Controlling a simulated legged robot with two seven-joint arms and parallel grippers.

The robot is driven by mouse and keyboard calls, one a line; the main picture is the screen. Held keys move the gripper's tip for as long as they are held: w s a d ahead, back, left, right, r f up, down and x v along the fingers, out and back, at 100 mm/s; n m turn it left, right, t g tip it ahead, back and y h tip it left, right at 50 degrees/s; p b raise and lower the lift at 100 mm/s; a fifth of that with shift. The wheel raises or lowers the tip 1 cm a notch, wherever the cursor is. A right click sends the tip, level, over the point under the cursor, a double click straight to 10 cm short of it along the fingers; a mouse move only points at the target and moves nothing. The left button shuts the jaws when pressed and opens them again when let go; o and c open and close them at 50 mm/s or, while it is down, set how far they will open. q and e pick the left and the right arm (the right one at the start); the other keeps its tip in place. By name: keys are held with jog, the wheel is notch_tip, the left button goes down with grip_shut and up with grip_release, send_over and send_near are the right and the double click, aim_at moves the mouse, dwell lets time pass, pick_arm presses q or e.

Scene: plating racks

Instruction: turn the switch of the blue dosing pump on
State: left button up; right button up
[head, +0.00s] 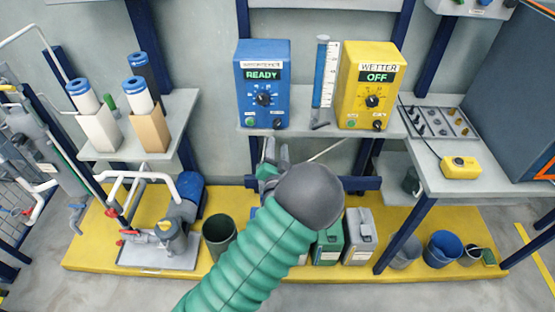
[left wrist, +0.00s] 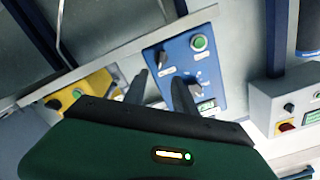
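The blue dosing pump (head: 250,62) stands on the middle shelf, its display reading READY. Low on its front are a green button (head: 251,122) and a small black switch (head: 278,124), with a round black knob (head: 263,99) above. My left gripper (head: 268,150) is just below the shelf edge under the pump, partly hidden by my wrist. The left wrist view shows the pump (left wrist: 178,48) upside down. There the fingers of my left gripper (left wrist: 160,80) are apart with nothing between them, pointing toward the switch (left wrist: 163,63). The switch's exact setting is too small to tell. My right gripper is out of view.
A yellow pump marked WETTER (head: 372,70), reading OFF, stands to the right, with a blue-and-white tube (head: 325,75) between the two. A grey control box (left wrist: 283,100) shows in the left wrist view. The shelf edge runs just above my left gripper.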

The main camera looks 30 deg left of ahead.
pick_arm(q)
jog(key=v, duration=0.6)
jog(key=shift+s+d, duration=0.2)
jog(key=shift+s, duration=0.05)
jog(key=shift+f, duration=0.1)
jog(key=s+d+f+n+g+h, duration=0.2)
jog(key=s+d+f+g+h, duration=0.1)
jog(key=d+f+g+h, duration=0.4)
jog(key=s+d+r+m+g+h, duration=0.1)
jog(key=s+d+g, duration=0.2)
jog(key=s, duration=0.5)
jog(key=s+d+g+h, duration=0.1)
jog(key=s+d+g, duration=0.2)
jog(key=s, duration=0.5)
jog(key=w+p+v, duration=0.3)
jog(key=p+v, duration=1.2)
jog(key=p, duration=0.1)
jog(key=shift+w+a+r, duration=0.2)
jog(key=shift+w+r, duration=0.1)
jog(key=shift+w, duration=0.1)
